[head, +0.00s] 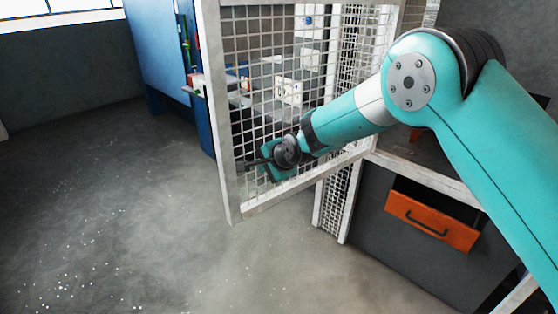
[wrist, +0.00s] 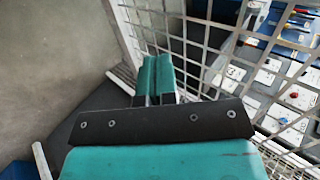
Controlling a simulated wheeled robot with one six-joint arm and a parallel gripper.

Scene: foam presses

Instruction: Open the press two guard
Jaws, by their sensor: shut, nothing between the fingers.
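The guard is a white-framed wire mesh door (head: 228,135). In the head view it stands swung out at an angle from the press enclosure, with its left upright and bottom rail over the open floor. My gripper (head: 252,163) is at the lower part of the mesh, near the left upright. In the wrist view my gripper's teal fingers (wrist: 156,75) are together with nothing between them, and the guard's mesh (wrist: 195,38) fills the upper right. I cannot tell whether the fingers touch the mesh or frame. No guard handle can be made out clearly.
A blue cabinet (head: 160,50) stands behind the guard. White boxes with buttons (head: 288,90) show through the mesh. A dark unit with an orange drawer front (head: 432,220) stands at the right, beside a narrow mesh panel (head: 333,200). The grey floor (head: 110,210) at left is clear.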

